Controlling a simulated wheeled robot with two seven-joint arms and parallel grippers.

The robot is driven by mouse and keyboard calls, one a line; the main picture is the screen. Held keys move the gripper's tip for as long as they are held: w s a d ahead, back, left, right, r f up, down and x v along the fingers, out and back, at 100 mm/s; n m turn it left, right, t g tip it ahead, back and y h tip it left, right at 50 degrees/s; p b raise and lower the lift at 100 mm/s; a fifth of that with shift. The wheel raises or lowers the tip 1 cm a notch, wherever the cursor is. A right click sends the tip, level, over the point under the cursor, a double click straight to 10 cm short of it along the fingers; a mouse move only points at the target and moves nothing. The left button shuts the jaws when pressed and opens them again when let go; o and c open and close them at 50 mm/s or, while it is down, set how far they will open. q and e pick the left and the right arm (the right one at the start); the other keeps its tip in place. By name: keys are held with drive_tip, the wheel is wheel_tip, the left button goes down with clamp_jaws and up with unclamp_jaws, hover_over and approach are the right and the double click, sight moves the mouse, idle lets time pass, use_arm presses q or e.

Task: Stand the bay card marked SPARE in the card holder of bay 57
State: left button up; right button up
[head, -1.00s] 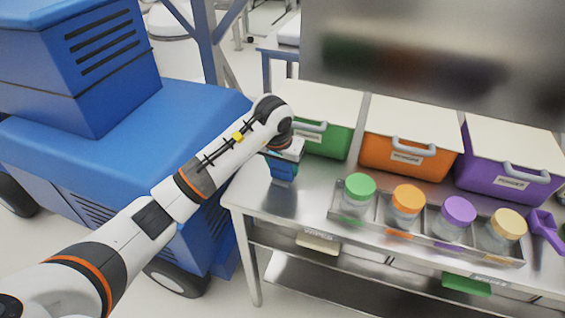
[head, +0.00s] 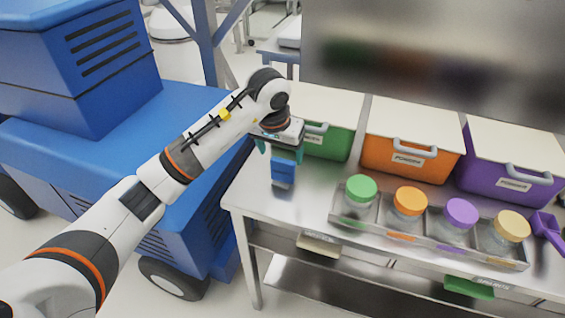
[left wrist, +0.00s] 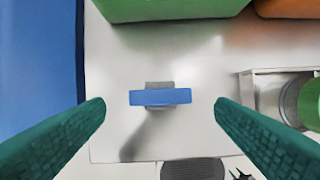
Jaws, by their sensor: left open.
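A blue card (head: 284,167) stands upright in a small grey holder (head: 283,184) near the left end of the metal bench. The left wrist view shows the card (left wrist: 160,97) from above, across the grey holder (left wrist: 160,85). No marking on the card and no bay number can be read. My left gripper (head: 281,149) is open above the card. Its green fingers (left wrist: 160,112) lie on either side of the card, with clear gaps to both ends. My right gripper is not in view.
Lidded green (head: 328,140), orange (head: 405,160) and purple (head: 508,183) bins stand along the back. A tray (head: 440,248) of lidded jars lies in front, with a purple scoop (head: 545,230) at right. Bare bench surrounds the holder. A blue machine (head: 130,120) stands left.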

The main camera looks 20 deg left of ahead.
use_arm(q)
drive_tip(key=shift+o, duration=0.4)
drive_tip(key=v, duration=0.5)
drive_tip(key=s+d+f+h+b, duration=0.1)
drive_tip(key=s+d+f+h, duration=0.1)
drive_tip(key=d+f+h, duration=0.3)
drive_tip(key=s+d+h, duration=0.2)
drive_tip(key=d+h, duration=0.1)
drive_tip(key=d, duration=0.4)
drive_tip(key=s+d+r+n+t+h, duration=0.3)
drive_tip(key=s+d+r+n+h, duration=0.15)
drive_tip(key=n+h, duration=0.4)
drive_tip(key=w+a+n+t+y+b, duration=0.1)
drive_tip(key=a+n+t+y, duration=0.2)
drive_tip(key=a+n+t, duration=0.55)
drive_tip(key=n+t+y, duration=0.3)
drive_tip(key=n+y, duration=1)
drive_tip(key=n, duration=0.6)
approach(282, 169)
drive_tip(key=w, duration=0.5)
drive_tip(key=shift+w+a+r, duration=0.15)
drive_tip(key=shift+w+r, duration=0.05)
drive_tip(key=shift+w, duration=0.05)
drive_tip(key=shift+w+d+f, duration=0.15)
drive_tip(key=shift+w, duration=1.2)
drive_tip(key=shift+w+d+f, duration=0.1)
drive_tip(key=shift+w+d, duration=0.1)
drive_tip(key=shift+w, duration=1.15)
